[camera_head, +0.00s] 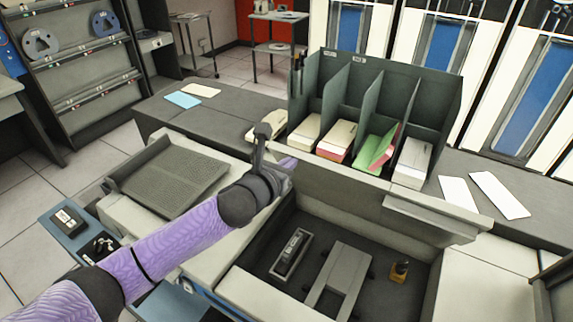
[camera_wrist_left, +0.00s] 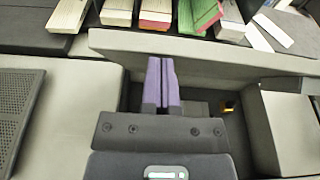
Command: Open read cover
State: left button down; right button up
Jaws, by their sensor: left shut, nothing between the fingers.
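The read cover (camera_head: 345,190) appears as a long grey panel standing raised along the back of an open dark bay (camera_head: 325,235) in the card machine. It also shows in the left wrist view as a light grey panel (camera_wrist_left: 220,52) running across the picture. My left gripper (camera_head: 288,163) is at the left end of this panel, with its purple fingers shut and nothing between them. In the left wrist view the shut fingers (camera_wrist_left: 162,82) overlap the panel; I cannot tell whether they touch it. My right gripper is not in view.
Inside the bay are a grey bracket (camera_head: 340,280), a black-faced part (camera_head: 291,252) and a small yellow part (camera_head: 400,269). A perforated tray (camera_head: 175,182) lies left. Behind the cover stands a dark card rack (camera_head: 340,95) with card stacks. White sheets (camera_head: 500,195) lie right of it.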

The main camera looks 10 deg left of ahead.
pick_arm(q)
jog(key=w+r, duration=0.1)
jog(key=w, duration=0.1)
jog(key=w+d+r+p, duration=0.1)
jog(key=w, duration=0.1)
jog(key=w+d+r+p, duration=0.1)
jog(key=w, duration=0.1)
jog(key=shift+w+r, duration=0.25)
jog(key=shift+r, duration=0.05)
jog(key=shift+w+d+r, duration=0.1)
jog(key=shift+w+r, duration=0.05)
jog(key=shift+w, duration=0.35)
